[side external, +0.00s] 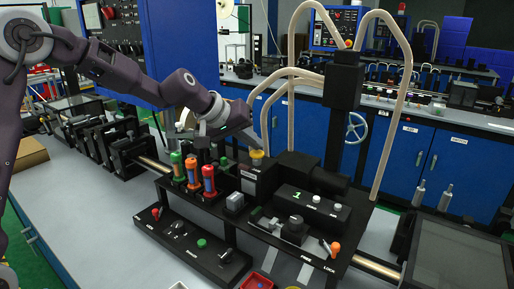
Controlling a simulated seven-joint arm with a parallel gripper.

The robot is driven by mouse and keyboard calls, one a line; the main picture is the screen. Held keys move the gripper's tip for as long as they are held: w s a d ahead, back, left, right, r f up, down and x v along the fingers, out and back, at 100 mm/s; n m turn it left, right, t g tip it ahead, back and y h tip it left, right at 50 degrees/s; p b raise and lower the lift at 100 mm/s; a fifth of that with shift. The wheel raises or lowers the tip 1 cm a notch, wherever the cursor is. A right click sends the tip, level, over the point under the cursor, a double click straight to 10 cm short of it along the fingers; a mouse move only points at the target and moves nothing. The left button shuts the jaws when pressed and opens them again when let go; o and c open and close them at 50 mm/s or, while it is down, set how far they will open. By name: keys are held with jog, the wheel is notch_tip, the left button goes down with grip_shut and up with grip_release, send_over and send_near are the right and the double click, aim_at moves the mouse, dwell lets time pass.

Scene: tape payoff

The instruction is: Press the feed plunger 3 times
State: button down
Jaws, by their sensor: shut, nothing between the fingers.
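A dark machine fixture (285,222) stands on the bench in the side external view. A yellow-capped knob (257,157) stands upright near its back left. No part is clearly marked as the feed plunger, so I cannot tell which one it is. A small display (298,192) on the black box shows a green 1. My gripper (204,152) is shut and empty, low behind the coloured-top cylinders and left of the yellow knob. Its fingertips are small and dark against dark parts, and I cannot tell whether they touch anything.
Green, orange and red cylinders (193,172) stand in front of my gripper. Pale hoses (395,110) arch over a black column (342,95). A control panel (190,245) with knobs lies in front. Grey bench surface (85,185) is clear at left.

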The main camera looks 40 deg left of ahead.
aim_at(254, 153)
jog(key=shift+f, duration=0.5)
dwell(0.5)
jog(key=shift+r, duration=1.7)
jog(key=shift+r, duration=2.5)
notch_tip(254, 153, up, 4)
jog(key=shift+f, duration=0.1)
